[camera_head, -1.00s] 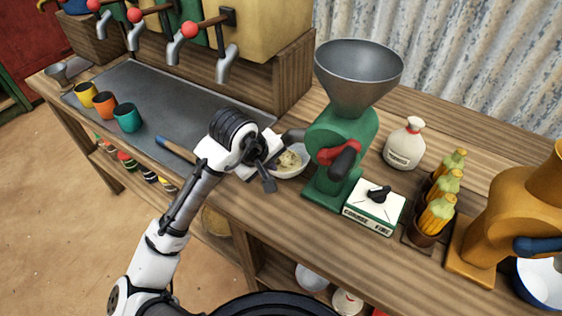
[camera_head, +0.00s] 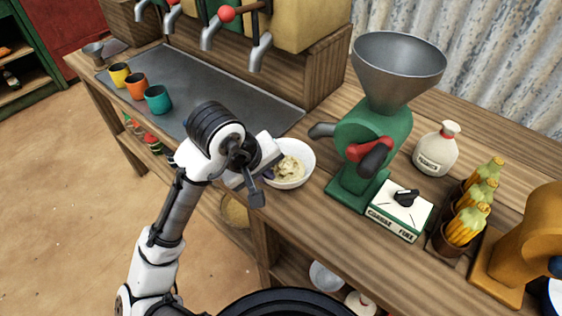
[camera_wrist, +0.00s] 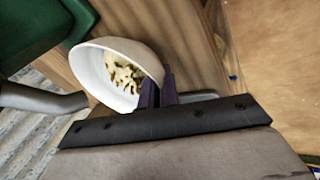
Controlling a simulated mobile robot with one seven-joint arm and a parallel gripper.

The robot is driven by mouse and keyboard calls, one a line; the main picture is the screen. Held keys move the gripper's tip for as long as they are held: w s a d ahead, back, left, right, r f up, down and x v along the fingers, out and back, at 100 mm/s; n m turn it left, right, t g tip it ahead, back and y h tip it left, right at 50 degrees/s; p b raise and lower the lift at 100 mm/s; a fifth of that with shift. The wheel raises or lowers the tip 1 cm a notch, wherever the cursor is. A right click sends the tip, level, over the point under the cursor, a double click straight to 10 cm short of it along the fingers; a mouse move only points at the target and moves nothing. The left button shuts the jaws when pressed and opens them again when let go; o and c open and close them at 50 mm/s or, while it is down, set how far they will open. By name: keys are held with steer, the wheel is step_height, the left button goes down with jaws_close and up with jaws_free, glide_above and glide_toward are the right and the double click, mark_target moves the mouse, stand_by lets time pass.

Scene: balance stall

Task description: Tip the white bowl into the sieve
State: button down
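The white bowl (camera_head: 303,151) holds pale, lumpy contents with dark flecks. It is near the counter's front edge, left of the green mill, and fills the upper left of the wrist view (camera_wrist: 92,72). My gripper (camera_head: 270,171) is at the bowl's left side. In the wrist view my dark purple fingers (camera_wrist: 160,90) are close together, one on each side of the rim, shut on it. I cannot tell the bowl's height above the counter. A round tan thing (camera_head: 235,211) on the shelf below, partly hidden, may be the sieve; I cannot tell for sure.
The green mill (camera_head: 372,135) with its grey hopper stands right of the bowl, its spout close by. A labelled box (camera_head: 400,212), a white bottle (camera_head: 437,150) and corn cobs (camera_head: 470,215) stand further right. Cups (camera_head: 158,99) stand on the grey counter mat (camera_head: 200,82) at left.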

steer(key=s+a+b, duration=0.1)
steer(key=s+a, duration=0.4)
steer(key=s, duration=0.2)
steer(key=shift+a, duration=0.25)
